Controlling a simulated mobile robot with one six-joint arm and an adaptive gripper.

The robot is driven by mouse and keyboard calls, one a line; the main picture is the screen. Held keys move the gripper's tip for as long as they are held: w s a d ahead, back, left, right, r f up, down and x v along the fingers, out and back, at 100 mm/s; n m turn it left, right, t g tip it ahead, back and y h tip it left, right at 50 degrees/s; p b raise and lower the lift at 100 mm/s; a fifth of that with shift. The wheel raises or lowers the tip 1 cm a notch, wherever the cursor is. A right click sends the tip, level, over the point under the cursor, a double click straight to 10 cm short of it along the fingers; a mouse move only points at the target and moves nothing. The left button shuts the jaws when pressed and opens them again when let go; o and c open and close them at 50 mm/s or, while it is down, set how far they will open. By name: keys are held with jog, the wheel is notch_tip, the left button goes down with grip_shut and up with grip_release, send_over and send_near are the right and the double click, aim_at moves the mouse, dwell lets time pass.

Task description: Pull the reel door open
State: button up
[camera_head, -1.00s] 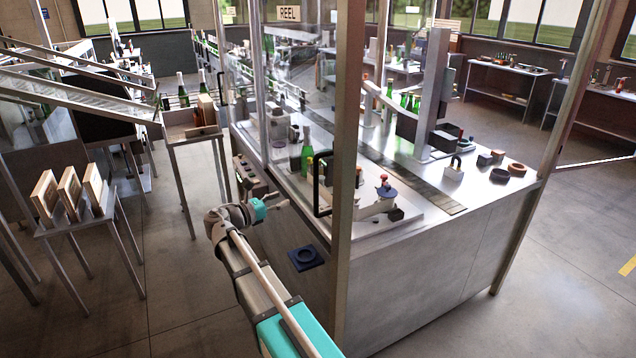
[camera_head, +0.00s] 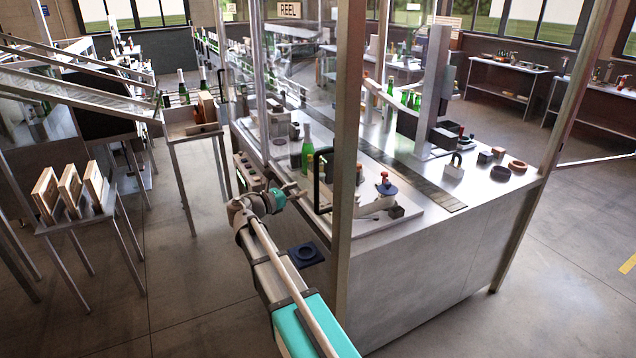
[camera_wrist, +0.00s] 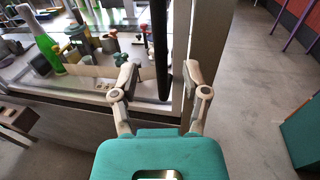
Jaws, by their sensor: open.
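The reel door is a clear panel marked by a REEL sign (camera_head: 289,9) in the head view. Its upright black bar handle (camera_head: 317,185) stands beside the thick metal corner post. My gripper (camera_head: 298,192) is just left of the handle in the head view, open and empty. In the wrist view the black handle (camera_wrist: 161,45) runs down between the two spread fingers of my gripper (camera_wrist: 159,78). Whether either finger touches the handle cannot be told. The door looks closed, but its clear edges are hard to see.
The metal corner post (camera_head: 348,150) stands close to the right of the handle. Behind the panel, a green bottle (camera_head: 306,148) and small fittings stand on the bench.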

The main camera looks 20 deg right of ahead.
aim_at(315, 182)
jog(key=shift+x, duration=3.8)
grip_shut()
